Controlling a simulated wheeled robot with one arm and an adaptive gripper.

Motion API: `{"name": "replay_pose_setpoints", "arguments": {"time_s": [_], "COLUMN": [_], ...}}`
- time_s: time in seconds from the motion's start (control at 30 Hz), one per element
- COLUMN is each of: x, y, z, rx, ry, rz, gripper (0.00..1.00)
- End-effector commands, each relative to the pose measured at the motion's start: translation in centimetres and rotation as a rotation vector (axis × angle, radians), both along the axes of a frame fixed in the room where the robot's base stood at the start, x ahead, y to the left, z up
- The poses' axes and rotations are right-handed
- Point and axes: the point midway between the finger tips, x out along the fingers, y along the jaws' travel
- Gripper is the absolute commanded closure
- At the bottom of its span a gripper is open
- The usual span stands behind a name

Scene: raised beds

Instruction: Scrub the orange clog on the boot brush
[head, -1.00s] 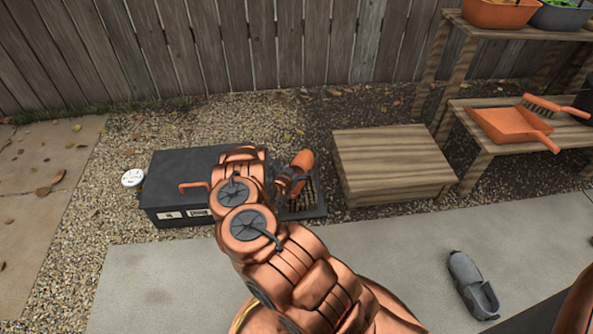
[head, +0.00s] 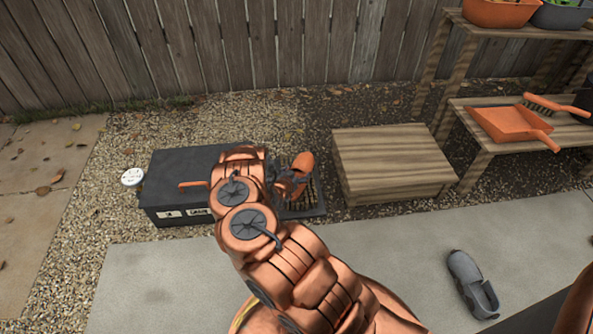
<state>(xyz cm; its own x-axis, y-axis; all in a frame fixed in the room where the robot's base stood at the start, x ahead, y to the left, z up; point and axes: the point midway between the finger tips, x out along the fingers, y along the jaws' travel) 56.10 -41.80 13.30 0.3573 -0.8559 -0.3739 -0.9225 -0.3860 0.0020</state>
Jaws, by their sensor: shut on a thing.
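The orange clog (head: 302,162) shows just right of my arm's wrist, partly hidden by my gripper (head: 289,182). My gripper is shut on the clog and holds it over the boot brush (head: 313,197), a dark base with bristles at the right of the dark box. My arm hides much of the brush. I cannot tell whether the clog's sole touches the bristles.
A dark box (head: 170,182) with an orange handle stands at left on gravel. A wooden box (head: 390,162) stands to the right. A grey clog (head: 470,282) lies on the paving. A shelf at right holds an orange dustpan (head: 508,124) and a brush (head: 555,105).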

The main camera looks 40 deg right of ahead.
Motion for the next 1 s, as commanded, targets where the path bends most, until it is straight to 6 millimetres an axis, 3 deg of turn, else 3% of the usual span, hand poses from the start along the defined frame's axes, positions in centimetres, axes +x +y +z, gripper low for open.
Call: {"name": "replay_pose_setpoints", "arguments": {"time_s": [0.43, 1.0], "x": [-2.9, 1.2], "y": [2.2, -0.8], "z": [0.0, -0.3], "rx": [0.004, 0.003], "ry": [0.002, 0.0], "rz": [0.0, 0.001], "gripper": [0.66, 0.66]}}
